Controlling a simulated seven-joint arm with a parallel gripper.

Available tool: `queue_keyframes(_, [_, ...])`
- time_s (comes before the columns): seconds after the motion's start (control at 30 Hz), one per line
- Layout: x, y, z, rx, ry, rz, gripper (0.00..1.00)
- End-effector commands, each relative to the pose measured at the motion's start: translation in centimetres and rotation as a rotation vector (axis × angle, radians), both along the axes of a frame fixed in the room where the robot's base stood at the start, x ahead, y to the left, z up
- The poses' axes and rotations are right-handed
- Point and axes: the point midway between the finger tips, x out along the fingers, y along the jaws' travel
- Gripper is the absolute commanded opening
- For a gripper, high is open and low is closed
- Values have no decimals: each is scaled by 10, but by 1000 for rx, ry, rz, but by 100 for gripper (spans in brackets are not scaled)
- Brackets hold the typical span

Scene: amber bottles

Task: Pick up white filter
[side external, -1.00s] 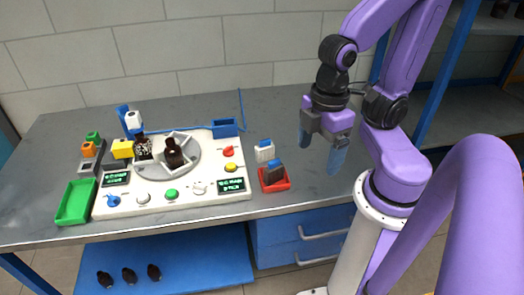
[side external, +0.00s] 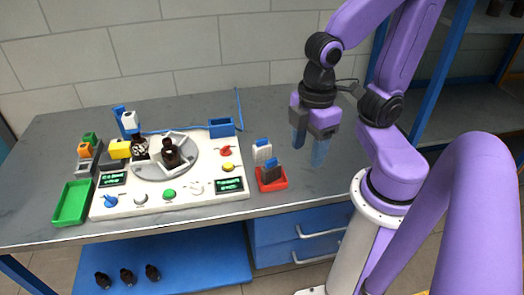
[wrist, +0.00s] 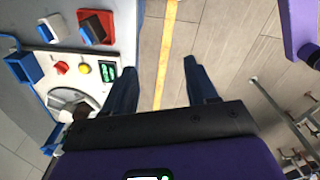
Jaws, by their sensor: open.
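The white filter (side external: 262,153), a small white block with a blue top, stands on the grey table just behind the red tray. In the wrist view, what looks like the white filter (wrist: 46,33) is at the upper left. My gripper (side external: 309,149) is open and empty, fingers pointing down, to the right of the filter and apart from it. In the wrist view my gripper (wrist: 159,68) has nothing between its fingers.
A red tray (side external: 272,186) holding a dark, blue-topped block sits right in front of the filter. A white control panel (side external: 208,201) with a round turntable, bottles and knobs is to the left. A blue box (side external: 222,128) stands behind. The table right of the filter is clear.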

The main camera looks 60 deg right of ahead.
Motion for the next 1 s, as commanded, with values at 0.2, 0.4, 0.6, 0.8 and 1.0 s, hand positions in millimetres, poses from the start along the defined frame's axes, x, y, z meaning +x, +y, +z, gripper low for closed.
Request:
queue_keyframes(0.2, [51,-3,-6,-10,1,-22,57])
queue_keyframes(0.4, [99,-17,-12,-15,2,-33,57])
queue_keyframes(0.6, [143,-41,-21,-19,4,-46,57])
queue_keyframes(0.8, [180,-76,-32,-24,9,-59,57])
queue_keyframes(1.0, [208,-118,-45,-25,13,-71,57])
